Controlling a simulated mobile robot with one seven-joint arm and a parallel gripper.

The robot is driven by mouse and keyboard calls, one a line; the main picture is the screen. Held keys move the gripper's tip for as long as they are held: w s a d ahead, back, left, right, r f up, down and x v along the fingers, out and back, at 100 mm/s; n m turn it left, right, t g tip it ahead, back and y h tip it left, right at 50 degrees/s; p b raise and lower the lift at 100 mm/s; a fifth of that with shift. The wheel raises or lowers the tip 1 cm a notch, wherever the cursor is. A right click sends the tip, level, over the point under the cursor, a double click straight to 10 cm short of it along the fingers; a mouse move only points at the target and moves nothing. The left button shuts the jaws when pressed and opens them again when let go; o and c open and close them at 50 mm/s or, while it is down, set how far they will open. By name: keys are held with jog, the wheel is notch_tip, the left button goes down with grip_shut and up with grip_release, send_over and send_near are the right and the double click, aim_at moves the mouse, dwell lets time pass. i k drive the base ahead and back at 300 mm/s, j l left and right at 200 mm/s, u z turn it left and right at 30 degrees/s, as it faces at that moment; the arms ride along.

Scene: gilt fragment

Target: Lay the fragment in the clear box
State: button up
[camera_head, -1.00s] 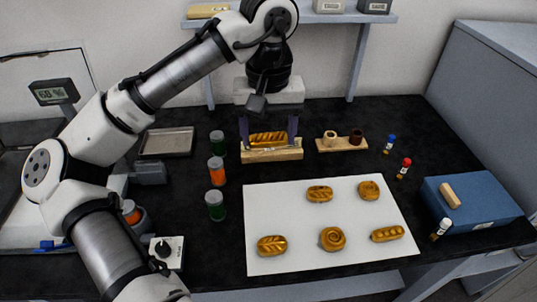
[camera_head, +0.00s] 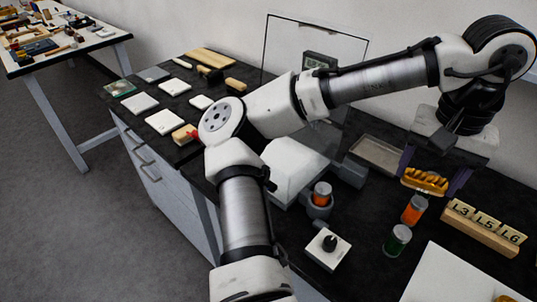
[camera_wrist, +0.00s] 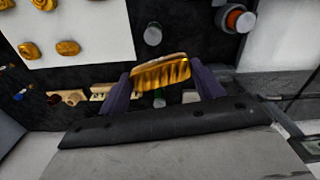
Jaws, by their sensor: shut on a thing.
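The fragment is a gold, ribbed, loaf-shaped piece (camera_head: 425,180). My gripper (camera_head: 428,178) is shut on it, with a dark purple finger at each end. The wrist view also shows the fragment (camera_wrist: 161,72) between the fingers, above the dark bench. In the head view it hangs to the left of the labelled wooden rack and apart from it. A clear panel with a thin dark frame (camera_head: 290,42) stands upright behind my arm, apparently part of the clear box. My arm hides most of what lies below it.
The wooden rack (camera_head: 480,232) bears labels L3, L5 and L6. Orange (camera_head: 413,212) and green (camera_head: 397,241) jars stand near the fragment. A metal tray (camera_head: 376,158) lies behind. White boxes (camera_head: 164,122) lie on the bench's left end.

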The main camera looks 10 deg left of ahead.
aim_at(270, 156)
jog(key=i+j+u, duration=0.1)
jog(key=u, duration=0.3)
jog(key=i+u, duration=0.4)
jog(key=i, duration=0.1)
